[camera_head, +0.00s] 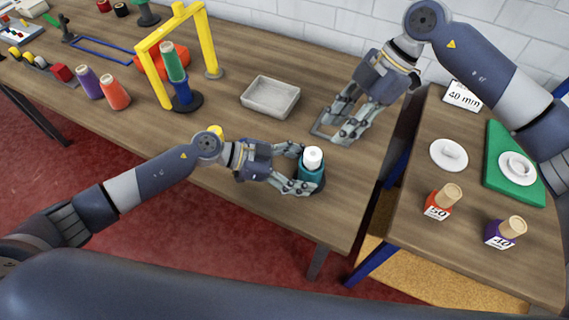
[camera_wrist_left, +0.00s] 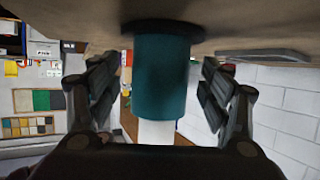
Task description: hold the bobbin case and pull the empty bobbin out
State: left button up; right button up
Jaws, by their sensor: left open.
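A teal cylinder, seemingly the bobbin case (camera_head: 313,172), stands upright on a dark round base near the front right of the long table. A white cylinder, seemingly the bobbin (camera_head: 313,157), sticks out of its top. My left gripper (camera_head: 302,180) is open with its fingers around the teal case. The left wrist view shows the teal case (camera_wrist_left: 161,75) between the fingers, with a gap on both sides, and the white bobbin (camera_wrist_left: 157,131) at its end. My right gripper (camera_head: 340,127) looks open and empty, low over the table behind the case, beside a flat grey piece (camera_head: 318,132).
A grey tray (camera_head: 270,97) lies behind the case. A yellow frame (camera_head: 150,62) and thread cones stand farther left. The side table (camera_head: 465,230) at right holds a white dish (camera_head: 449,154), a green board (camera_head: 502,190), and red and purple labelled blocks. A gap separates the tables.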

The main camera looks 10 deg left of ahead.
pick_arm(q)
jog(key=shift+x, duration=1.25)
